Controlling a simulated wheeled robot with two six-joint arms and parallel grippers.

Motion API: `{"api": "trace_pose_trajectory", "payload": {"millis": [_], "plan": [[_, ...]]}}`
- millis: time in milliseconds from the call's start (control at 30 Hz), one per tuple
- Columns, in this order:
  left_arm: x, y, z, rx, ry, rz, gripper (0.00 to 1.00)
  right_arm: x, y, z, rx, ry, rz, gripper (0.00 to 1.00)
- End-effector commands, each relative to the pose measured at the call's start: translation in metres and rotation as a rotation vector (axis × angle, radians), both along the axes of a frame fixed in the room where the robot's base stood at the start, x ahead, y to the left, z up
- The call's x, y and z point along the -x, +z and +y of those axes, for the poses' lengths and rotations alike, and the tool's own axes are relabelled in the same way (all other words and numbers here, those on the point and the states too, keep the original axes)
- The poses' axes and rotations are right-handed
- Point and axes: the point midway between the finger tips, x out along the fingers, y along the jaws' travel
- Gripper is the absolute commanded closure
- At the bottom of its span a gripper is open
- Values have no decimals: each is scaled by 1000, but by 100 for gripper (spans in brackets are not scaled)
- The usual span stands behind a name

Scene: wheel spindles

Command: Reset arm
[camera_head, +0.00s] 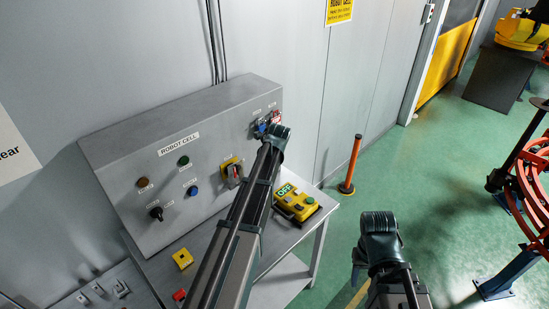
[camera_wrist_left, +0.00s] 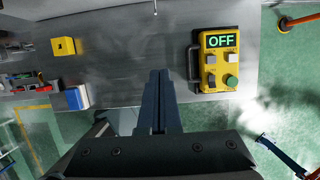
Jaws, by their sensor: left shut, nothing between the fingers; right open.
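My left arm reaches from the bottom of the head view up to the right end of the grey control panel (camera_head: 140,185). My left gripper (camera_wrist_left: 159,76) shows in the left wrist view with its fingers together and nothing between them, over the grey bench top (camera_wrist_left: 125,75). Its fingers are hidden by the arm in the head view. My right gripper (camera_head: 358,268) is low over the green floor, right of the bench, open and empty; its fingers show only partly.
A yellow control box (camera_head: 298,203) reading OFF lies on the bench, right of my left arm; the left wrist view shows it (camera_wrist_left: 218,60) right of the fingers. A small yellow box (camera_head: 182,259) is left of the arm. An orange post (camera_head: 351,165) stands on open floor (camera_head: 420,175).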

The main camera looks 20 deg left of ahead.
Motion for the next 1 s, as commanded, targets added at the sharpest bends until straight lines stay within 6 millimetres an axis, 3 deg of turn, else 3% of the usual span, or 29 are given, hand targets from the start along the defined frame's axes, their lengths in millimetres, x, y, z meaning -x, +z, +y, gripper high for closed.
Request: {"api": "trace_pose_trajectory", "payload": {"millis": [200,267,367,500,700,900,1000], "plan": [[3,-7,-7,6,19,-5,100,0,-6,0,0,1,0,50],[9,-18,-19,20,59,-17,100,0,-17,0,0,2,0,50],[28,-47,-55,58,188,-48,100,0,-44,0,1,5,-1,50],[66,-94,-117,127,449,-101,100,0,-89,0,1,13,-1,50],[128,-156,-194,201,845,-152,100,-1,-148,-1,2,25,-1,50],[194,-211,-250,235,1227,-185,100,-1,-202,-1,3,35,-2,50],[221,-231,-269,237,1382,-200,100,-1,-221,-1,3,40,-2,50]]}}
